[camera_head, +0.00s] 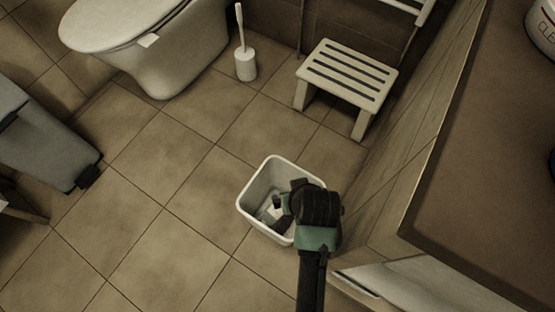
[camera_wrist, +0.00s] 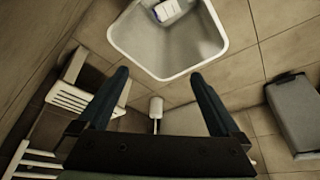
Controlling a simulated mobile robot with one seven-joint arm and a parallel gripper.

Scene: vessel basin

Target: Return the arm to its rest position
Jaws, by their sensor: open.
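My gripper (camera_wrist: 160,80) is open, with two dark fingers spread wide apart and nothing between them in the wrist view. In the head view my arm reaches in from the bottom, and the gripper (camera_head: 282,203) is over the white bin (camera_head: 249,190). In the wrist view the bin (camera_wrist: 222,45) lies beyond the fingertips. A small white and blue item (camera_wrist: 168,11) lies inside the bin, apart from the fingers. In the head view the item (camera_head: 268,215) is partly hidden by my gripper.
A wooden-sided counter (camera_head: 480,180) stands close on the right of my arm. A slatted stool (camera_head: 347,75) and a toilet brush (camera_head: 245,62) stand behind the bin. A toilet (camera_head: 180,50) is at the back left, a grey bin (camera_head: 45,140) at the left. The tiled floor between is clear.

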